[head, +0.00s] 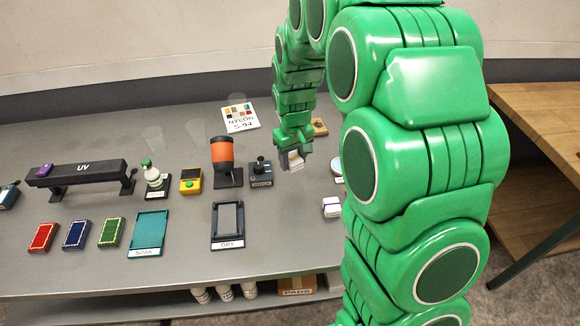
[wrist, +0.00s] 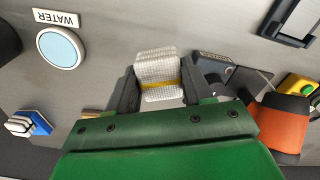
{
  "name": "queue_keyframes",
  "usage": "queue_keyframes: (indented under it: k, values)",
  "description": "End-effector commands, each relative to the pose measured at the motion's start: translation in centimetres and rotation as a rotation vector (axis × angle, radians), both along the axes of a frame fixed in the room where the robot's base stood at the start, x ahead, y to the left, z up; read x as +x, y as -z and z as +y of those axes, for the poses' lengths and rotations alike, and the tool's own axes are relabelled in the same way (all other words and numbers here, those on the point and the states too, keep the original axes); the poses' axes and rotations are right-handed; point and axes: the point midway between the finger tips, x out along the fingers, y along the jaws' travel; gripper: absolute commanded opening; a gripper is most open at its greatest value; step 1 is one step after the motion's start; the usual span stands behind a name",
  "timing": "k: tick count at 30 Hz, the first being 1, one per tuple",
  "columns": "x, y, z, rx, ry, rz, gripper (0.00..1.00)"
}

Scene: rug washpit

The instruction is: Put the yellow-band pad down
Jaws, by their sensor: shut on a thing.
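The yellow-band pad (wrist: 158,75) is a white woven block with a yellow band around it. My gripper (wrist: 158,82) is shut on it, with one dark finger on each side. In the head view my gripper (head: 293,156) holds the pad (head: 295,163) over the grey bench, right of the small dark device. I cannot tell how far the pad is above the bench.
The WATER dish (wrist: 60,46), an orange-and-black cylinder (head: 222,152) and a dark device (head: 261,172) stand near my gripper. The DRY tray (head: 228,222) and teal SOAK tray (head: 149,232) lie toward the front. A white block (head: 331,207) lies near the right front.

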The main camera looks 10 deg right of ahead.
Motion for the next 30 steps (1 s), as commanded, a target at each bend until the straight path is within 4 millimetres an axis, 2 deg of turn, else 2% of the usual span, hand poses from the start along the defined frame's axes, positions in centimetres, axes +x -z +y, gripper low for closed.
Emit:
queue_keyframes:
  k: [6, 12, 22, 27, 30]
  values:
    - [1.6, 2.3, 0.1, -0.001, 0.0, 0.005, 0.22]
    - [2.7, 3.5, 0.3, -0.001, 0.0, 0.004, 0.22]
    - [3.6, 4.5, 0.3, 0.0, 0.0, 0.003, 0.22]
    - [3.5, 6.9, 0.3, -0.001, 0.0, 0.004, 0.22]
    - [3.5, 7.5, 0.3, 0.0, 0.0, 0.003, 0.22]
